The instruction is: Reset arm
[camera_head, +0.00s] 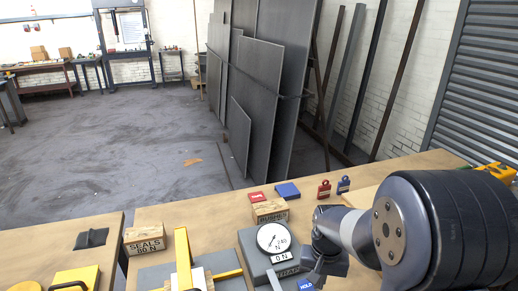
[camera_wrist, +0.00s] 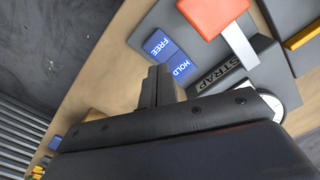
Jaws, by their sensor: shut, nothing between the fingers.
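My arm enters the head view from the right, and its wrist hangs over the bench beside a grey box. My gripper (camera_wrist: 160,88) shows in the wrist view with its dark fingers together and nothing between them. It is above the bench, next to blue plates lettered FREE (camera_wrist: 159,45) and HOLD (camera_wrist: 180,69). The grey STRAP box (camera_wrist: 222,80) lies to the right of the fingers. In the head view a round dial (camera_head: 273,238) marked N stands on this box. An orange-red block (camera_wrist: 212,14) tops a pale bar in the wrist view.
Wooden blocks lettered SEALS (camera_head: 145,240) and BUSHES (camera_head: 270,211) stand on the bench. Red and blue pieces (camera_head: 287,191) lie near its back edge. A yellow-handled fixture (camera_head: 183,258) stands left of the dial. Dark sheets (camera_head: 270,90) lean on the wall behind; the floor at left is open.

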